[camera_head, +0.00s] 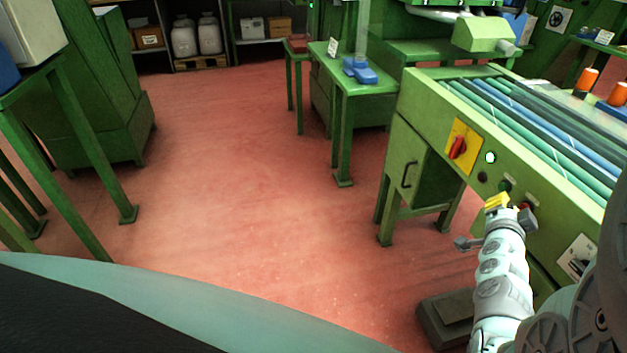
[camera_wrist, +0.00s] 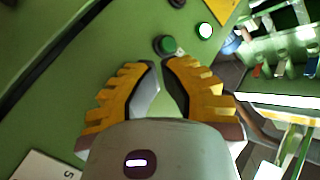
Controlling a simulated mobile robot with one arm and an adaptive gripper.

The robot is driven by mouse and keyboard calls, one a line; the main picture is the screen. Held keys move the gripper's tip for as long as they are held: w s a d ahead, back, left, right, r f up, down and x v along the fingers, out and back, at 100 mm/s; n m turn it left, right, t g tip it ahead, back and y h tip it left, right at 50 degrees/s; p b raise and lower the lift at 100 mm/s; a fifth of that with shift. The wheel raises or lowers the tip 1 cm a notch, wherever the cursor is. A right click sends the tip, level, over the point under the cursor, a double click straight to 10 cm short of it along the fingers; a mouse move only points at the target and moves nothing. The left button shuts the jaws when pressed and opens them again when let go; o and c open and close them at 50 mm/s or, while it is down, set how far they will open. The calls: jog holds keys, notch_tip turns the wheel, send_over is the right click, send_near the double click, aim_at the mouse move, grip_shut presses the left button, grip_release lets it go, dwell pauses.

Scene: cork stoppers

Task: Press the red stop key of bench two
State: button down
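The green bench (camera_head: 540,165) on the right has a front panel with a row of controls. A red key (camera_head: 528,206) shows on that panel, partly covered by my gripper (camera_head: 496,201). To its left are a green button (camera_head: 505,187), a small dark button (camera_head: 482,177) and a lit white-green lamp (camera_head: 490,158). The green button (camera_wrist: 165,45) is just beyond the tips, and the lamp (camera_wrist: 205,30) is farther up. The red key is hidden there.
A red rotary switch (camera_head: 457,147) sits on a yellow plate left of the lamp. A white switch plate (camera_head: 577,257) is lower right on the panel. Green and blue rollers (camera_head: 540,110) top the bench. The red floor (camera_head: 230,190) at left is clear.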

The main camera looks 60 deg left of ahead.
jog(key=shift+w, duration=0.1)
jog(key=shift+w+d+b, duration=0.15)
jog(key=shift+w+b, duration=0.2)
jog(key=shift+b, duration=0.05)
jog(key=shift+w+d+b, duration=0.15)
jog(key=shift+w+b, duration=0.25)
jog(key=shift+b, duration=0.05)
dwell(0.6)
jog(key=shift+s, duration=0.1)
dwell(0.3)
jog(key=shift+s+a+p, duration=0.3)
jog(key=shift+s+p, duration=0.25)
jog(key=shift+s, duration=0.15)
jog(key=s, duration=0.1)
jog(key=s+a+p, duration=0.1)
jog(key=s, duration=0.1)
jog(key=s+a+p, duration=0.1)
jog(key=shift+s, duration=0.4)
